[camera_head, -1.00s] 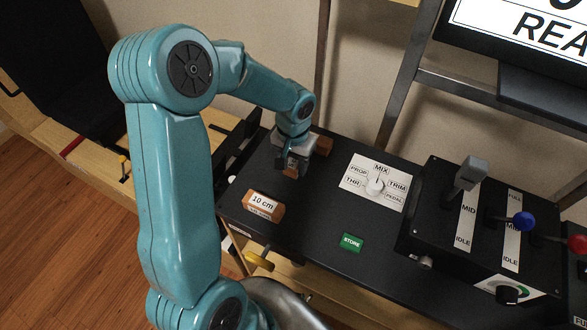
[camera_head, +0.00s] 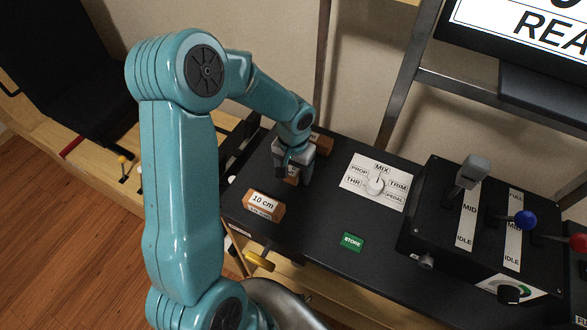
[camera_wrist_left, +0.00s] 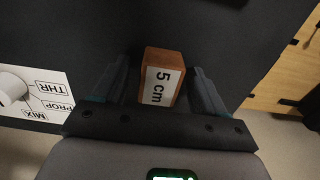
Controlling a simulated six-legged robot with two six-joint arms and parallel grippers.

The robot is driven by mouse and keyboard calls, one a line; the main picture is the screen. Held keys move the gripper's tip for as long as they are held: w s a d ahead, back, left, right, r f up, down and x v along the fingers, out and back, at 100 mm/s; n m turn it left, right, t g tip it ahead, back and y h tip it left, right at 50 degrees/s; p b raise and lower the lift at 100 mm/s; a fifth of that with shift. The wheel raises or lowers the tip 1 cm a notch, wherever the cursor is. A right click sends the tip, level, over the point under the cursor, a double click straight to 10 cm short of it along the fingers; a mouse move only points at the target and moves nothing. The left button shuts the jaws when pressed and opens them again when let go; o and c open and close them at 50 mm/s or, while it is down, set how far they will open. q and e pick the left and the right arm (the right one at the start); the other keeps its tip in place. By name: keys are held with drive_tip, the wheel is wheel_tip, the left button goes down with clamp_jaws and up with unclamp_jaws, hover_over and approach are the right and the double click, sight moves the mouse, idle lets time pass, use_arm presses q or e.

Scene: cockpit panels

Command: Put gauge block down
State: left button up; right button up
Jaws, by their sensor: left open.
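A small orange-brown gauge block with a white "5 cm" label (camera_wrist_left: 162,80) stands between the fingers of my left gripper in the left wrist view. My left gripper (camera_head: 290,176) is open, with a finger on each side of the block and a visible gap at each. In the head view the gripper is low over the black panel top, and only a sliver of the block (camera_head: 292,180) shows under it. I cannot tell whether the block touches the panel. My right gripper is not in view.
An orange "10 cm" block (camera_head: 263,205) lies nearer on the black panel (camera_head: 310,215). Another orange block (camera_head: 322,143) is partly hidden behind my gripper. To the right are a white dial plate (camera_head: 360,172), a green STORE label (camera_head: 352,242) and a lever box (camera_head: 440,215).

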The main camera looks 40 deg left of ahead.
sight(293, 169)
use_arm(q)
drive_tip(key=shift+r, duration=0.35)
wheel_tip(293, 169, up, 12)
drive_tip(key=shift+f+p, duration=0.2)
drive_tip(key=shift+p, duration=0.2)
